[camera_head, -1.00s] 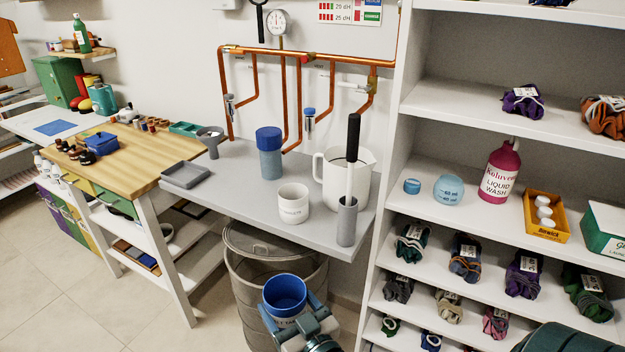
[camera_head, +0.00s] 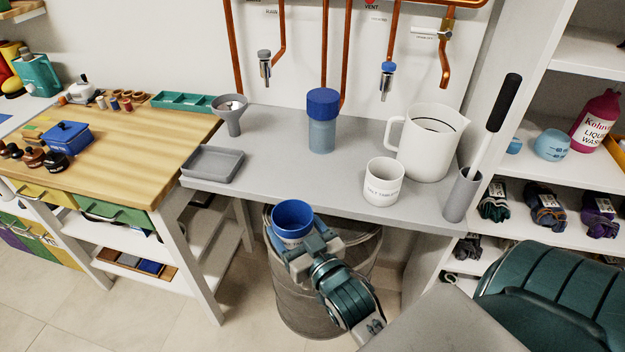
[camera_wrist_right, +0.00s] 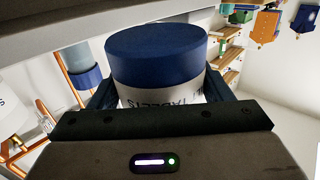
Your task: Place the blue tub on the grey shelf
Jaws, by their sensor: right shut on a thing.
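The blue tub (camera_head: 293,215) has a blue round body and a pale label with lettering. My right gripper (camera_head: 298,241) is shut around it and holds it upright just in front of the grey shelf's front edge. In the right wrist view the tub (camera_wrist_right: 155,55) sits between the two fingers, and part of its label is hidden behind the gripper (camera_wrist_right: 155,98). The grey shelf (camera_head: 270,165) is the flat grey top along the wall under the copper pipes. My left gripper is not in view.
On the shelf stand a grey tray (camera_head: 213,164), a funnel (camera_head: 231,120), a blue-capped canister (camera_head: 323,135), a white cup (camera_head: 383,183), a white jug (camera_head: 430,145) and a grey holder (camera_head: 461,197). Its front middle is bare. A mesh bin (camera_head: 290,290) stands below.

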